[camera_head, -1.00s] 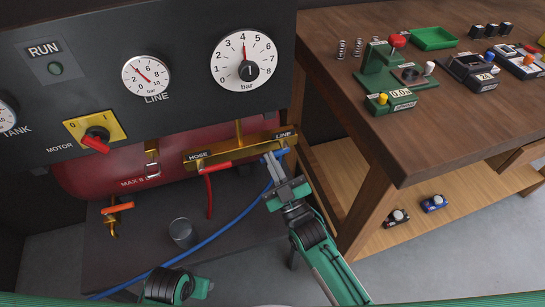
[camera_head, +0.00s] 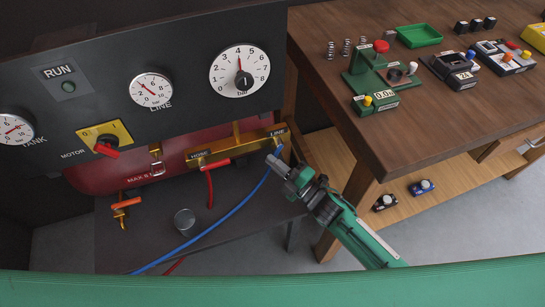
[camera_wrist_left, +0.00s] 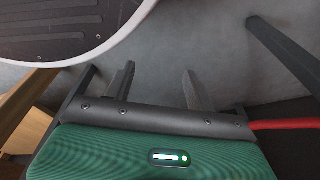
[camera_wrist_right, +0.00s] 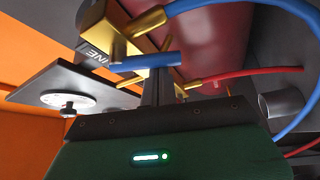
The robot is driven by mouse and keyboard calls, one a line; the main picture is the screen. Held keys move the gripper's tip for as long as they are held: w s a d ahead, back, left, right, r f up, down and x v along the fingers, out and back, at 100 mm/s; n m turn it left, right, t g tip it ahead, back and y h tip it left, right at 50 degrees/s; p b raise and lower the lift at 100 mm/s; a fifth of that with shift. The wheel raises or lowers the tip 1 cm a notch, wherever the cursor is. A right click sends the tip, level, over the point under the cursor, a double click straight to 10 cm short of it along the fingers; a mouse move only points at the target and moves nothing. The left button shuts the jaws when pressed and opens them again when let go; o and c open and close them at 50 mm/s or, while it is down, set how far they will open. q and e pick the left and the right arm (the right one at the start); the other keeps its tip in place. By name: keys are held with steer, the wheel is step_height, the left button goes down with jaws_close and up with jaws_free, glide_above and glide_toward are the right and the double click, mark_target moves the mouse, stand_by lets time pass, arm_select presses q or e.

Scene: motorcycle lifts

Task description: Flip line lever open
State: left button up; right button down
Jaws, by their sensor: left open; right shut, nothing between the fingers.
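The brass manifold (camera_head: 236,147) runs across the front of the red tank, with HOSE and LINE labels at its ends. The blue line lever (camera_head: 279,149) is at the LINE end, partly hidden by my right gripper (camera_head: 275,162). In the right wrist view the blue lever (camera_wrist_right: 146,62) lies across the brass fitting, and the shut fingers (camera_wrist_right: 157,88) reach up right at it; whether they touch cannot be told. A red lever (camera_head: 215,164) lies along the manifold at HOSE. My left gripper (camera_wrist_left: 157,82) is open and empty over the floor, outside the head view.
A blue hose (camera_head: 222,222) and a red hose (camera_head: 210,190) hang below the manifold. A grey cup (camera_head: 185,221) stands on the dark shelf (camera_head: 130,245). The black gauge panel (camera_head: 190,110) overhangs the manifold. A wooden workbench (camera_head: 400,135) with several devices stands at right.

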arm_select(q)
steer(key=s+a+f+p, duration=0.2)
steer(key=s+f, duration=0.3)
steer(key=s, duration=0.3)
steer(key=shift+a+f+p, duration=0.2)
steer(key=shift+a+p, duration=0.15)
steer(key=shift+p, duration=0.4)
arm_select(e)
steer(key=shift+w+d+f+n+g+h, duration=0.15)
steer(key=shift+d+n+g+h, duration=0.25)
steer(key=shift+n, duration=0.6)
steer(key=shift+w+d+f+n+g+h, duration=0.15)
steer(key=shift+d+n+g+h, duration=0.25)
steer(key=shift+n, duration=0.6)
steer(key=shift+a, duration=0.1)
steer(key=shift+s, duration=0.1)
